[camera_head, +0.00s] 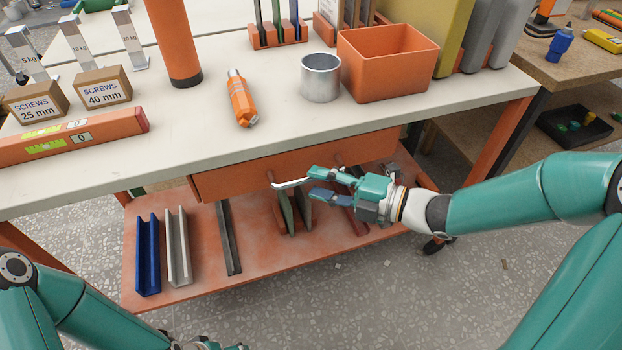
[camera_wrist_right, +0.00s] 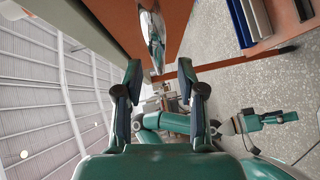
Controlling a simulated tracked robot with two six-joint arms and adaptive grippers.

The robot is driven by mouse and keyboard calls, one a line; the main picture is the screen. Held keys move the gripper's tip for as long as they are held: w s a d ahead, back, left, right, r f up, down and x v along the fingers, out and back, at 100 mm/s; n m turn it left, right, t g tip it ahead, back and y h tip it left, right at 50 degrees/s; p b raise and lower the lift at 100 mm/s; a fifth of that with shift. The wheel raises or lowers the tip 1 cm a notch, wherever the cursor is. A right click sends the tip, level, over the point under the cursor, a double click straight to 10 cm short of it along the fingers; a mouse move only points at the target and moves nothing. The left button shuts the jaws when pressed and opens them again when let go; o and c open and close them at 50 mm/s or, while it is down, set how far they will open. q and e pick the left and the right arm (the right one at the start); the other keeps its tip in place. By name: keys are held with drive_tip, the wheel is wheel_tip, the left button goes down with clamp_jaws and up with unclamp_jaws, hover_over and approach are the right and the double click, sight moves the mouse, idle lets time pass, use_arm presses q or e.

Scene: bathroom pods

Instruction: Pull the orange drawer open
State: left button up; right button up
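The orange drawer (camera_head: 235,178) sits under the workbench top, and its front looks closed. Its pale metal bar handle (camera_head: 290,184) stands out from the front; the right part is hidden behind my gripper. My right gripper (camera_head: 312,184) is open at the handle, one finger above the other. In the right wrist view, the shiny handle (camera_wrist_right: 153,40) lies ahead, between the lines of the two spread fingers (camera_wrist_right: 159,78); contact cannot be made out. My left gripper (camera_wrist_right: 275,118) is small in the wrist view, away from the drawer, and its opening is unclear.
The workbench top (camera_head: 200,130) overhangs the drawer. An orange lower shelf (camera_head: 200,245) below holds blue, white and dark metal profiles. The floor (camera_head: 400,300) in front is clear.

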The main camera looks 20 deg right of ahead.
sight(306, 177)
drive_tip(key=shift+x, duration=1.7)
clamp_jaws()
